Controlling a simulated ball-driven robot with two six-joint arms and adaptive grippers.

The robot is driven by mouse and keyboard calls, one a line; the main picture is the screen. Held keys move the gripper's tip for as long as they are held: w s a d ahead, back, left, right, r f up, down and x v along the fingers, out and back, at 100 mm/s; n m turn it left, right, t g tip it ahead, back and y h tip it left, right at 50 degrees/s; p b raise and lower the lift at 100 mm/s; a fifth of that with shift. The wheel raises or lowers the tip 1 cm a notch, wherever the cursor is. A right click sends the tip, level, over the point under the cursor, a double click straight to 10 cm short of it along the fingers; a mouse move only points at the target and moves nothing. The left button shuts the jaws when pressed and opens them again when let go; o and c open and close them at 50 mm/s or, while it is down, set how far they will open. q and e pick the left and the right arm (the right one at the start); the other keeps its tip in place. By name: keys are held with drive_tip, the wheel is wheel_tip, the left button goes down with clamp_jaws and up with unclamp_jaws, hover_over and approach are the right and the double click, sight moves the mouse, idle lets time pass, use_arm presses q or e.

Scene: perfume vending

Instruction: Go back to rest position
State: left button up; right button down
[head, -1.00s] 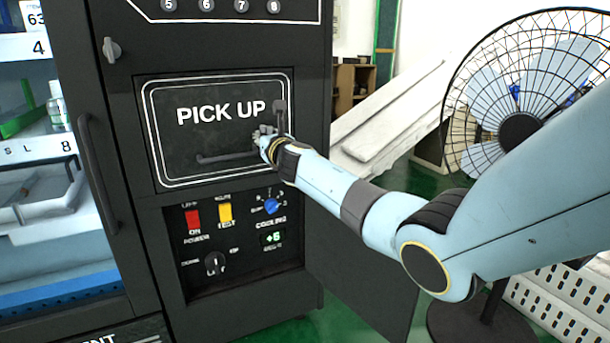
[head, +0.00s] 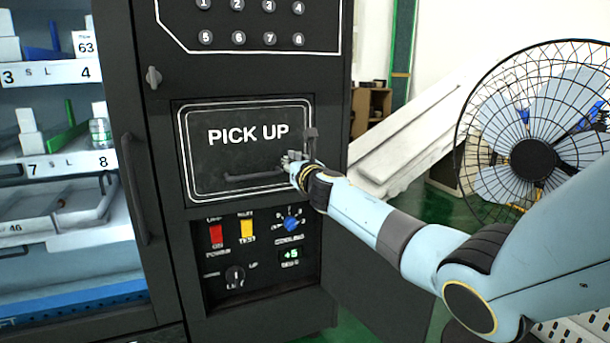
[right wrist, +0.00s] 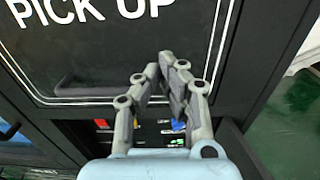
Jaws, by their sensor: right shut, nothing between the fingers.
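My right gripper (head: 292,160) is in front of the lower right part of the black PICK UP panel (head: 215,165) on the vending machine. In the right wrist view its grey fingers (right wrist: 160,75) are shut with nothing between them, in front of the panel's lower edge. The panel looks closed, and its dark handle bar (head: 250,177) runs to the left of the gripper. I cannot tell from the picture whether the fingertips touch the panel. My left gripper is not in view.
Below the panel are a red switch (head: 216,234), a yellow switch (head: 247,229) and knobs. Glass-fronted shelves (head: 60,168) are at the left. A fan (head: 530,155) stands at the right, near my right arm. Green floor (head: 440,210) shows between the machine and the fan.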

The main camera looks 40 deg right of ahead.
drive_tip(key=p+v, duration=0.3)
drive_tip(key=v, duration=0.6)
drive_tip(key=s+a+f+m+g+y, duration=0.1)
drive_tip(key=s+f+m+g, duration=0.25)
drive_tip(key=s+f, duration=0.8)
drive_tip(key=s+a+f+m+g, duration=0.1)
drive_tip(key=s+f+m+g, duration=0.25)
drive_tip(key=s+f, duration=0.8)
drive_tip(key=s+a+f+m+g+y, duration=0.1)
drive_tip(key=s+a+f+m+g, duration=0.2)
drive_tip(key=s+f, duration=0.85)
use_arm(q)
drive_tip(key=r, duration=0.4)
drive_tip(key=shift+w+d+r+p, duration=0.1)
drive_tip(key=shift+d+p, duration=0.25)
drive_tip(key=shift+p, duration=0.05)
use_arm(e)
drive_tip(key=s+a+f+m+g, duration=0.2)
drive_tip(key=s+f+m, duration=0.3)
drive_tip(key=s, duration=0.5)
drive_tip(key=s+a+f+m+g+y, duration=0.1)
drive_tip(key=s+f+m, duration=0.4)
drive_tip(key=s+m, duration=0.5)
drive_tip(key=s+a+f+m+g, duration=0.2)
drive_tip(key=s+f+m+g, duration=0.2)
drive_tip(key=s+f+m, duration=0.2)
drive_tip(key=s+m, duration=0.2)
drive_tip(key=s, duration=0.2)
drive_tip(key=shift+a, duration=0.35)
